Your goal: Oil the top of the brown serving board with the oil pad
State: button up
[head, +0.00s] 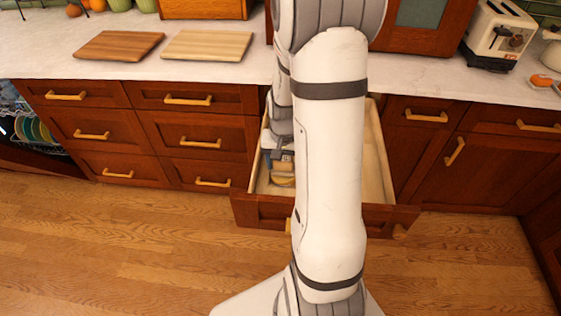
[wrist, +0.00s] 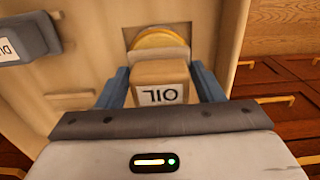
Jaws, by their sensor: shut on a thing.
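The brown serving board (head: 118,45) lies flat on the counter at the back left, beside a paler board. Its top is bare. The oil pad (wrist: 160,74) has a tan block marked OIL and a round yellowish part beyond it. My gripper (wrist: 161,85) is shut on the block, one blue finger on each side. In the head view my gripper is low inside the open drawer, partly hidden by my arm, and the pad (head: 283,181) shows just below it. I cannot tell whether the pad touches the drawer floor.
The open drawer (head: 262,212) surrounds the gripper with its walls. A grey labelled object (wrist: 28,38) lies in it. A pale board (head: 207,46) lies right of the brown one. A toaster (head: 498,35) stands at the right. The counter front between boards and toaster is largely clear.

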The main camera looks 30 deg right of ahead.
jog(key=shift+f+b, duration=0.5)
jog(key=shift+f, duration=0.1)
dwell(1.7)
jog(key=shift+s, duration=0.1)
jog(key=shift+r+p, duration=2.65)
jog(key=shift+r, duration=0.95)
